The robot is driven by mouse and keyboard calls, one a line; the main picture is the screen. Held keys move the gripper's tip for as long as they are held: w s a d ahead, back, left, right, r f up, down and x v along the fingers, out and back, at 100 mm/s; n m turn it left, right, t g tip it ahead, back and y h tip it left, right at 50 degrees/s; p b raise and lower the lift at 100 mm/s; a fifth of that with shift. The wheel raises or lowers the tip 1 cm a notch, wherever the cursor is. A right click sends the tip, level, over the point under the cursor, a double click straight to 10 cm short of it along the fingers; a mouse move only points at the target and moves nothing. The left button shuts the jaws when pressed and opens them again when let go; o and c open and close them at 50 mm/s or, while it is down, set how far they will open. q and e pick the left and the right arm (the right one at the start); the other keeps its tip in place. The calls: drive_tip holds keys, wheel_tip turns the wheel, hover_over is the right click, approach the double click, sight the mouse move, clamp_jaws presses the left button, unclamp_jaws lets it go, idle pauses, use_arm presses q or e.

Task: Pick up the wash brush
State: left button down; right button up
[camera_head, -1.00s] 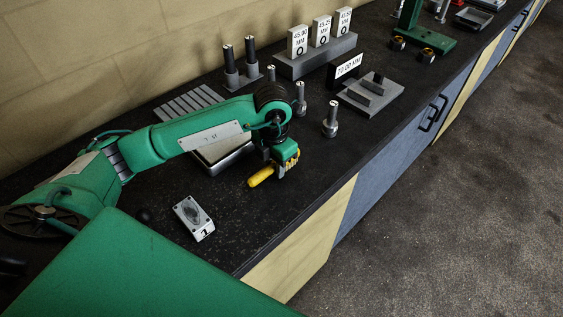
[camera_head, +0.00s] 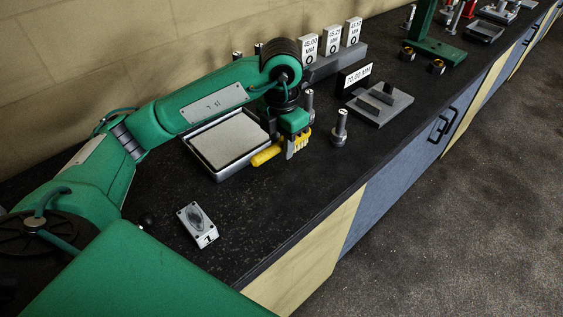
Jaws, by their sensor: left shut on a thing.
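The wash brush (camera_head: 267,155) has a yellow handle and shows in the head view near the middle of the bench. My left gripper (camera_head: 291,146) is shut on it, with the handle sticking out to the left of the fingers. The brush is beside the right end of a metal tray with a pale inside (camera_head: 212,169). I cannot tell exactly how high it is above the bench. My right gripper is not in view.
A small grey box with a dial and a number plate (camera_head: 197,224) lies at the front left. A metal cylinder pin (camera_head: 340,128) stands right of the gripper. A grey stepped block (camera_head: 380,106) and labelled gauges (camera_head: 331,41) are behind. The bench front is clear.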

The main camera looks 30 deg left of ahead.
sight(281, 141)
use_arm(q)
wheel_tip(281, 141, up, 10)
drive_tip(key=shift+r, duration=0.1)
idle(0.4)
